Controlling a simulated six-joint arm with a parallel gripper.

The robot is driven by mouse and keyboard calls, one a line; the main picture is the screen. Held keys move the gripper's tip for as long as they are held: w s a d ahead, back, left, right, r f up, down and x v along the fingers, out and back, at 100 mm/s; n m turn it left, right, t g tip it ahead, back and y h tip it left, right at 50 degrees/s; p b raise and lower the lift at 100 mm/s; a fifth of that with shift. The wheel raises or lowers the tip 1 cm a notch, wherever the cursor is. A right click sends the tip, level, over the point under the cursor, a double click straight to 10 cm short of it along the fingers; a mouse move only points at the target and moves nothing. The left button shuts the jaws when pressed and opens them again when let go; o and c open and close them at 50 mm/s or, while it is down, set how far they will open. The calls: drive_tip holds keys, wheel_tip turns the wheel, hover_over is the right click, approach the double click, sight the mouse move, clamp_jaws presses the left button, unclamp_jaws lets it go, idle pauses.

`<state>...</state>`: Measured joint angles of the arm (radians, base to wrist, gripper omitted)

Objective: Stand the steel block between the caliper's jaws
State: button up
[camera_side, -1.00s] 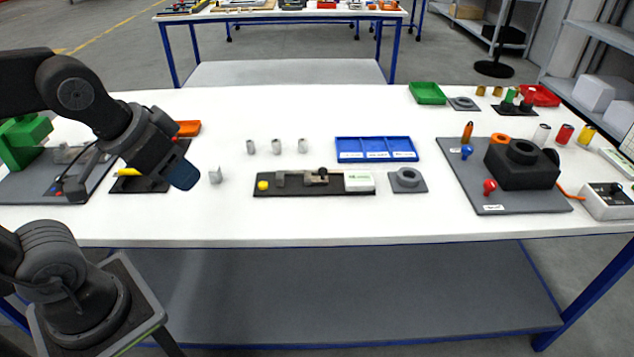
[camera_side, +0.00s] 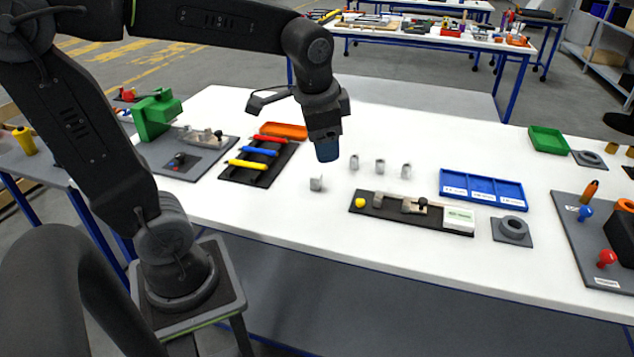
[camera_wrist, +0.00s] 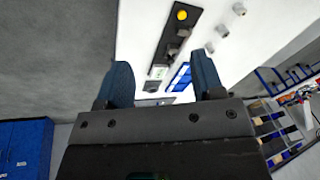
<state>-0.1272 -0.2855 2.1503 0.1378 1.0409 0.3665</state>
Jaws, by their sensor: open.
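The steel block (camera_side: 316,184) is a small silver block standing on the white table, left of the caliper board in the side view. I cannot make it out in the wrist view. The caliper (camera_side: 413,205) lies on a black board (camera_side: 372,208) with a yellow knob (camera_side: 360,203) at its left end. Its jaws are small here, and their gap is unclear. The board also shows in the wrist view (camera_wrist: 172,37). My gripper (camera_side: 327,153) points down above the table, just above and right of the block in the picture. Its blue fingers (camera_wrist: 160,88) are apart and empty.
A blue tray (camera_side: 482,188) and a grey ring on a plate (camera_side: 512,229) lie to the right. A rack of coloured pens (camera_side: 258,160) is left. The table front is clear.

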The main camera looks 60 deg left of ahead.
drive_tip(key=w+a+f+m+g+y, duration=0.1)
drive_tip(key=w+a+f+m+g, duration=0.25)
drive_tip(key=w+a, duration=0.35)
drive_tip(key=m+g, duration=0.2)
approach(318, 175)
drive_tip(key=shift+y, duration=0.3)
drive_tip(key=x, duration=1.1)
drive_tip(key=shift+s+d+f, duration=0.1)
drive_tip(key=shift+d, duration=0.25)
drive_tip(key=c, duration=1.1)
drive_tip(key=shift+c, duration=0.2)
